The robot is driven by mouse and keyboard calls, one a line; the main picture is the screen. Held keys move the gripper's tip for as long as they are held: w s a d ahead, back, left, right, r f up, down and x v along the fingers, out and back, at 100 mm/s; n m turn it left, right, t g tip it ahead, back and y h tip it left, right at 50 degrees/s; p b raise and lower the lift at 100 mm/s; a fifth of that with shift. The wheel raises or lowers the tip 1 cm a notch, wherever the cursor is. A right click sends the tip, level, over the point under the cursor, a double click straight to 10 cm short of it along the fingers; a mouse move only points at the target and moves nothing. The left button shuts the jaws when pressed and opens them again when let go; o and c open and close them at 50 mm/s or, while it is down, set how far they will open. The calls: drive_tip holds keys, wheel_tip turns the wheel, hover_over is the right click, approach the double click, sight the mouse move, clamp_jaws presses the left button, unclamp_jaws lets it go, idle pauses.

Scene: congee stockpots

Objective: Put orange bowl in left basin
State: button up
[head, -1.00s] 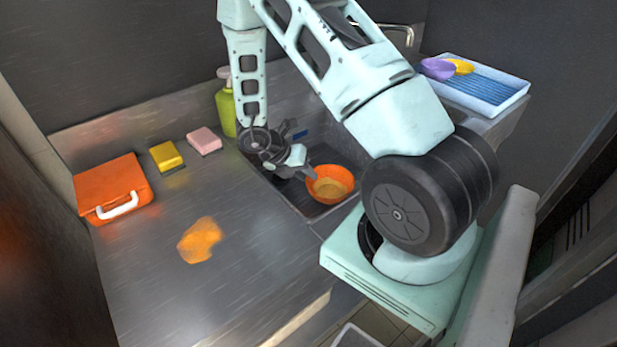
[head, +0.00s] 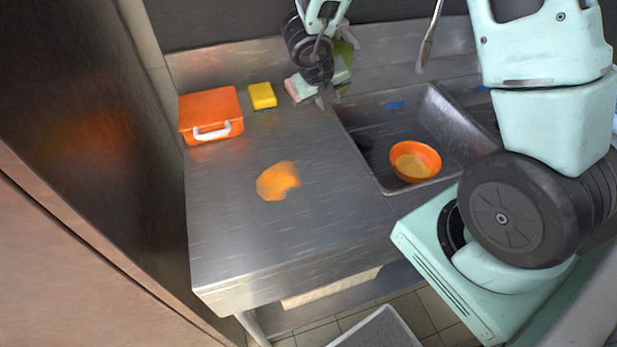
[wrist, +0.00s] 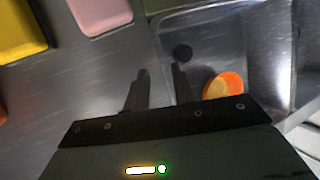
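The orange bowl (head: 428,151) sits upright in the left basin (head: 375,128) of the sink, close to its front wall, with something tan inside. In the wrist view the bowl (wrist: 232,79) lies to the right of my fingers, inside the basin (wrist: 215,25). My gripper (head: 327,100) is above the counter by the basin's back left corner, well clear of the bowl. In the wrist view my gripper (wrist: 160,76) has its two fingers apart with nothing between them.
An orange case (head: 211,110), a yellow sponge (head: 262,96) and a pink sponge (head: 297,88) line the counter's back. A green bottle is mostly hidden behind my gripper. Part of another basin shows at right.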

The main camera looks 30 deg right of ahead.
drive_tip(key=a+r+n+t, duration=0.1)
drive_tip(key=a+n, duration=0.1)
drive_tip(key=w+a+r+n+y, duration=0.1)
drive_tip(key=a+n, duration=0.1)
drive_tip(key=a, duration=0.1)
drive_tip(key=w+a+r+n+t+y, duration=0.1)
drive_tip(key=a+n, duration=0.1)
drive_tip(key=shift+a+r+n+t, duration=0.2)
drive_tip(key=shift+a+n+t, duration=0.1)
drive_tip(key=s+a+r+n+y, duration=0.2)
drive_tip(key=a+n+y, duration=0.1)
drive_tip(key=a+n, duration=0.35)
drive_tip(key=s+a+r+n+y, duration=0.2)
drive_tip(key=a+n, duration=0.4)
drive_tip(key=a, duration=0.1)
drive_tip(key=s+a+r+n+g+y, duration=0.25)
drive_tip(key=s+a+n, duration=0.35)
drive_tip(key=s+n, duration=0.5)
drive_tip(key=s+d+n+g+h, duration=0.3)
drive_tip(key=s+d+n+h, duration=0.1)
drive_tip(key=s+n, duration=0.9)
drive_tip(key=n, duration=0.3)
drive_tip(key=shift+s+r+n, duration=0.35)
drive_tip(key=shift+s, duration=0.05)
